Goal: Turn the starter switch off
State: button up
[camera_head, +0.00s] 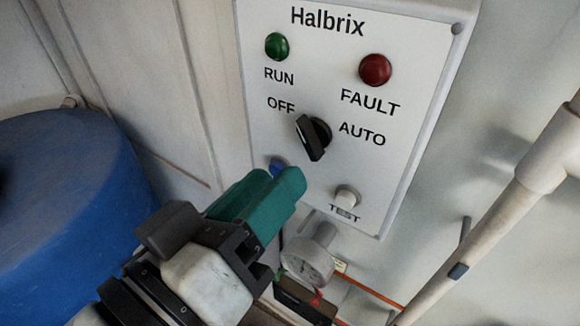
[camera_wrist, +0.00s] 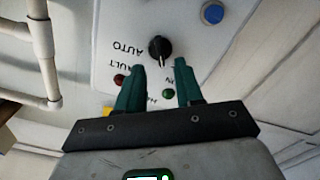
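The starter switch is a black rotary knob (camera_head: 312,137) on a white Halbrix panel (camera_head: 415,60), between the OFF label on its upper left and AUTO on its right. Its raised handle runs from upper left to lower right, with a pale mark near the upper-left end. In the wrist view the knob (camera_wrist: 160,47) lies just beyond the fingertips, roughly between them, with its white mark toward me. My gripper (camera_head: 284,178) has teal fingers, apart and empty in the wrist view (camera_wrist: 160,66). In the head view it is below left of the knob, apart from it.
A green RUN lamp (camera_head: 277,46) and red FAULT lamp (camera_head: 375,69) sit above the knob. A white TEST button (camera_head: 346,196) and partly hidden blue button (camera_head: 277,167) are below. A gauge (camera_head: 308,258), white pipe (camera_head: 500,215) and blue drum (camera_head: 65,210) stand nearby.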

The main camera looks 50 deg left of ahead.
jog(key=v, duration=0.5)
jog(key=shift+b, duration=0.3)
dwell(0.4)
